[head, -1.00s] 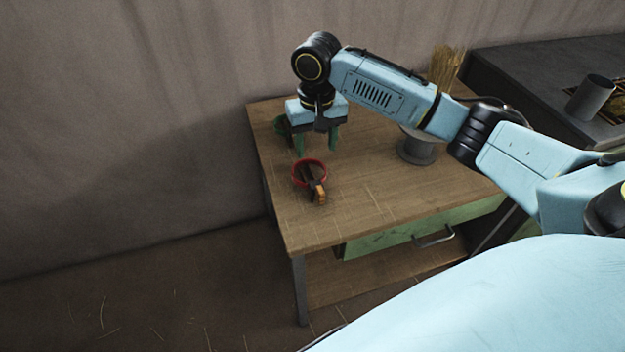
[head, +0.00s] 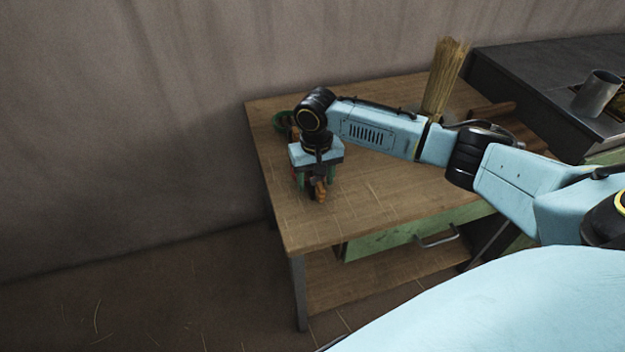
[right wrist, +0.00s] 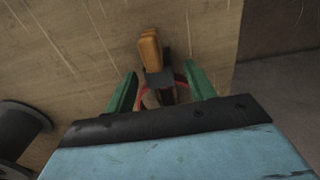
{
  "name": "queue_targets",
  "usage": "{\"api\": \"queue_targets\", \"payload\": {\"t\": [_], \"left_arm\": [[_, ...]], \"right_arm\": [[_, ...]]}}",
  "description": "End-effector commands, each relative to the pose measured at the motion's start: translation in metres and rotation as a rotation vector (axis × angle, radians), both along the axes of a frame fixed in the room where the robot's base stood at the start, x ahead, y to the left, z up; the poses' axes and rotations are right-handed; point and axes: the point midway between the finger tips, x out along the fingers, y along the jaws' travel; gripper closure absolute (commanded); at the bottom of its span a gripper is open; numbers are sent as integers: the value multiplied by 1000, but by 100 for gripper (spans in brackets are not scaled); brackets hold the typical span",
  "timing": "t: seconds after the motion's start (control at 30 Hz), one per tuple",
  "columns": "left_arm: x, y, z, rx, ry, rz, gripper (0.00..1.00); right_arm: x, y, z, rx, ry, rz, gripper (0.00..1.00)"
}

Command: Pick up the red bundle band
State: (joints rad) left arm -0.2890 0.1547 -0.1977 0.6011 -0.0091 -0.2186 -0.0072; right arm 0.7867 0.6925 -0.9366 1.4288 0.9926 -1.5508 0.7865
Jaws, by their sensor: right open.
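The red bundle band (right wrist: 181,80) lies on the wooden table in the right wrist view, partly hidden by my gripper and a wood-handled tool. In the head view only a sliver of red (head: 294,174) shows beside the gripper. My right gripper (head: 316,183) is low over the band, its green fingers pointing down. In the right wrist view the gripper (right wrist: 161,70) is open, with parts of the band and the tool between its fingers. I cannot tell whether the fingers touch the band. My left gripper is not in view.
The wood-handled tool (right wrist: 150,50) lies at the band. A green ring (head: 281,122) lies at the table's back left. Upright bristles (head: 443,78) stand behind my arm. A dark spool (right wrist: 20,125) is at the left of the wrist view. The table's front (head: 380,210) is clear.

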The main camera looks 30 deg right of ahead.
Motion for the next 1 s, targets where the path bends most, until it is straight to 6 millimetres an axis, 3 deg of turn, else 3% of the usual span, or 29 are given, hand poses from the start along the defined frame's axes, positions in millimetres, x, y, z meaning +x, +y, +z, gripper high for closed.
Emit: {"api": "queue_targets", "payload": {"t": [0.2,0.57,0.83,1.0], "left_arm": [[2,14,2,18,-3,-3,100],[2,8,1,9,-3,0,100],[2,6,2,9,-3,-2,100],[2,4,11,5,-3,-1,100]], "right_arm": [[0,0,-1,0,-1,0,47],[0,0,0,1,-1,0,94],[1,0,3,1,-2,0,95],[1,0,29,2,-6,0,95]]}}
